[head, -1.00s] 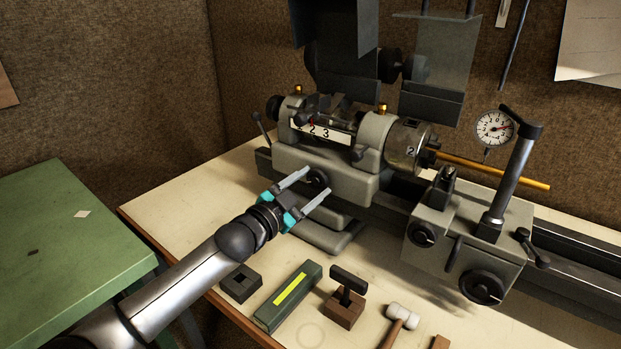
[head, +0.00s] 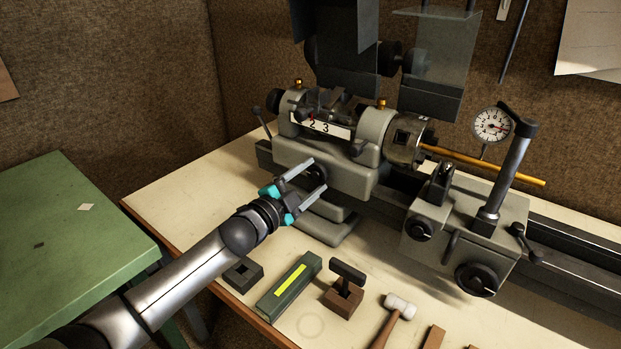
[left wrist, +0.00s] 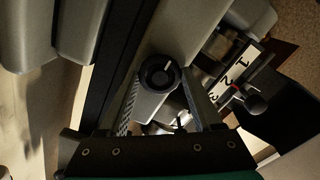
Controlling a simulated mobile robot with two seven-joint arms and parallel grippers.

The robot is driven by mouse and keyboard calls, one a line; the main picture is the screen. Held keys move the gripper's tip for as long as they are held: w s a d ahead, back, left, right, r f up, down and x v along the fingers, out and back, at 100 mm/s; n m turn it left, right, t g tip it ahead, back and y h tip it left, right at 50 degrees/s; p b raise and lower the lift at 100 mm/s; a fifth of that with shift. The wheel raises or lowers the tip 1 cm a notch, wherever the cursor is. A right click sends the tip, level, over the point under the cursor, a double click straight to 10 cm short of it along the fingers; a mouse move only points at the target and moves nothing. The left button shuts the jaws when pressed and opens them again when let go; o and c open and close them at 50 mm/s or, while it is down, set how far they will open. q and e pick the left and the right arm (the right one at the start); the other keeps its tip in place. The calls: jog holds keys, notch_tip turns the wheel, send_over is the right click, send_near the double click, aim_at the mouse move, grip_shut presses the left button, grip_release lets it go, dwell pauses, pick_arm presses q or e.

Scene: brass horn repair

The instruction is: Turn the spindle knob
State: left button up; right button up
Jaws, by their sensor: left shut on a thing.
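The spindle knob (head: 317,173) is a small dark round knob on the front of the grey lathe headstock (head: 330,160). It shows more clearly in the left wrist view (left wrist: 159,73), black with a white index mark pointing to the right. My left gripper (head: 319,171) reaches in from the left, its two grey fingers on either side of the knob and shut on it. The fingers partly hide the knob in the head view. The chuck (head: 405,142) at the headstock's right end shows a dark square recess. My right gripper is not in view.
A dial gauge (head: 491,125) stands near the carriage (head: 465,225) at the right. On the bench front lie a green box with a yellow stripe (head: 288,285), a chuck key in a brown block (head: 345,290) and a mallet (head: 398,306). A green table (head: 70,225) is at the left.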

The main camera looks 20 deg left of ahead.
pick_arm(q)
jog(key=o, duration=1.4)
jog(key=shift+c, duration=0.2)
jog(key=p+v, duration=0.1)
jog(key=v, duration=1.4)
jog(key=shift+s, duration=0.15)
